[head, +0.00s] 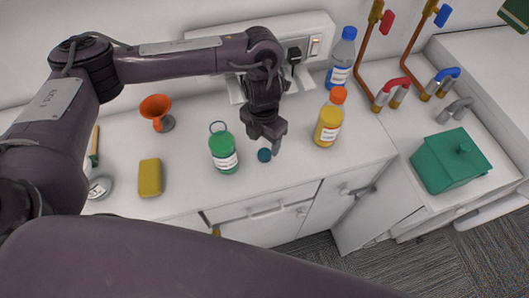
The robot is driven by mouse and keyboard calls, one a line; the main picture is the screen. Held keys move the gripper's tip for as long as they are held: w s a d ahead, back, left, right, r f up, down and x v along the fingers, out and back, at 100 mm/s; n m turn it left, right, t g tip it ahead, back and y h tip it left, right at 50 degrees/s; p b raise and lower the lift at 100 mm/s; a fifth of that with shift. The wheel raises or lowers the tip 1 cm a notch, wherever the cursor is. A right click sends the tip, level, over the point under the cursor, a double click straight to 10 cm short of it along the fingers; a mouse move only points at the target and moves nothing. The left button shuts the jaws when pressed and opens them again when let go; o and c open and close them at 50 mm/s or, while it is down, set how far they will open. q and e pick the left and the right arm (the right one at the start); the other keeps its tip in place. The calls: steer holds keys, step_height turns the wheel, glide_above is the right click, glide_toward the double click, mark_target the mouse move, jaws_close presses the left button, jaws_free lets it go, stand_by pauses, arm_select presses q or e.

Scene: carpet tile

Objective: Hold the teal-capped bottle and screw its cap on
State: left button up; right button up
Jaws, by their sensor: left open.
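A small dark teal cap (264,155) lies on the white counter, just right of a green bottle. The green bottle (224,156) stands upright with a white label and a thin ring at its top; I see no teal cap on it. My left gripper (266,138) is open and empty, pointing down just above and behind the teal cap in the picture. I cannot tell how high it is over the counter. My right gripper is not in view.
A yellow bottle with an orange cap (329,122) and a blue-capped bottle (341,62) stand to the right. An orange funnel (156,108) and a yellow sponge (150,178) are left. Pipes with taps (381,98) and a green box (451,163) are at right. The counter's front edge is close.

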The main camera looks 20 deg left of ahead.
mark_target(264, 153)
arm_select(q)
steer(key=shift+s+d+f, duration=0.1)
steer(key=shift+s+f, duration=0.05)
steer(key=shift+f, duration=0.2)
step_height(264, 153, down, 3)
steer(key=shift+f+p, duration=0.15)
steer(key=shift+p, duration=0.8)
steer(key=shift+d+f, duration=0.1)
steer(key=shift+f, duration=0.5)
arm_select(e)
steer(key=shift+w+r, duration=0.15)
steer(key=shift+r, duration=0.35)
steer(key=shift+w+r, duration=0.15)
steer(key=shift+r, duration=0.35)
arm_select(q)
steer(key=shift+c, duration=0.4)
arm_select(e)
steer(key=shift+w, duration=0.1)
arm_select(q)
steer(key=c, duration=1)
